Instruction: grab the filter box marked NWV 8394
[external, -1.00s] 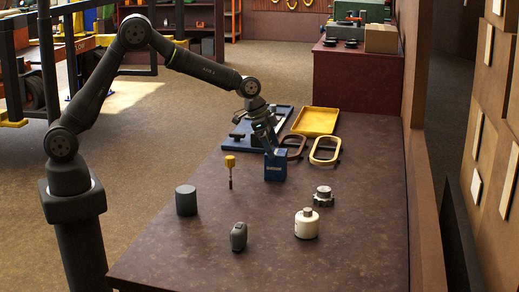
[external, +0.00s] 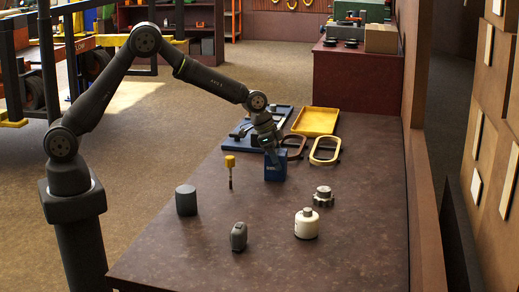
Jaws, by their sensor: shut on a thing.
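A blue box (external: 275,168) stands upright on the brown workbench (external: 330,250), near its middle. Its marking is too small to read in this view. My gripper (external: 272,153) reaches down to the top of the box from above and is shut on it. The fingertips are small here and partly hidden against the box. The box looks to be at bench level; I cannot tell whether it is clear of the surface.
A yellow-topped tool (external: 230,168), a dark cylinder (external: 186,200), a small grey object (external: 238,236), a white bottle (external: 307,224) and a metal knob (external: 323,196) stand nearer. Behind are a blue fixture (external: 235,136), oval frames (external: 325,150) and a yellow tray (external: 316,121).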

